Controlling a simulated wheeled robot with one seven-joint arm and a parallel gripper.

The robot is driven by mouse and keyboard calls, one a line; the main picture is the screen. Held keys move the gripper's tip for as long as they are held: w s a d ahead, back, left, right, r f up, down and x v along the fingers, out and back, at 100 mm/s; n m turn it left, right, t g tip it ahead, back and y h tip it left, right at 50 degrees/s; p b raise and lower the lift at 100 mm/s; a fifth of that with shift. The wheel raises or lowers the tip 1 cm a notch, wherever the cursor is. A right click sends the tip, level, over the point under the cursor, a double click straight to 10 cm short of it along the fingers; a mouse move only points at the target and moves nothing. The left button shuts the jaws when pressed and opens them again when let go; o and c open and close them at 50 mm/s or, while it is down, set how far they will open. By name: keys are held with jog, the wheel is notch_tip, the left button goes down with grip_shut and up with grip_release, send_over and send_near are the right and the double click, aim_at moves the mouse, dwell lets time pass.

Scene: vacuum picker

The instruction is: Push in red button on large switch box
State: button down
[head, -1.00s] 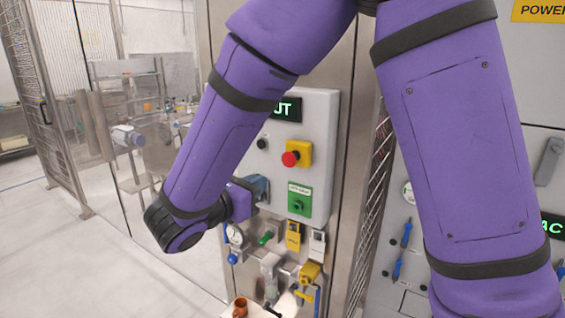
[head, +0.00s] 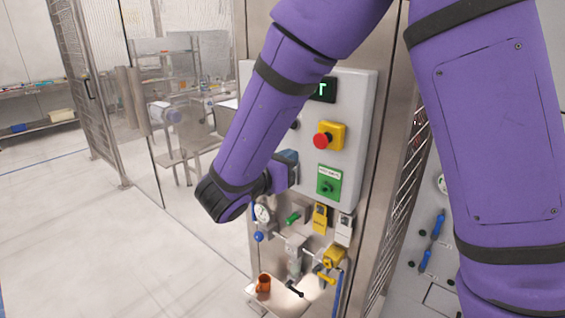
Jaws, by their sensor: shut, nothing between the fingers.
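The large switch box (head: 357,105) is a light grey panel on a steel post in the middle of the head view. Its red button (head: 321,141) sticks out from a yellow housing (head: 337,131) on the panel. A green block (head: 329,184) with a green knob sits just below it. My gripper (head: 291,165), a blue-grey shape at the end of my purple arm, is left of and a little below the red button, apart from it. The gripper is shut and empty; its fingertips are mostly hidden. My forearm covers the panel's upper left part.
Below the box are a gauge (head: 263,213), a yellow valve (head: 334,257), pipes and small yellow and white boxes. An orange mug (head: 263,284) stands on a small shelf. Glass and mesh panels stand behind on the left. The floor at left is clear.

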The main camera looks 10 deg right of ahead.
aim_at(318, 142)
jog(key=x, duration=0.9)
jog(key=shift+w+d, duration=0.1)
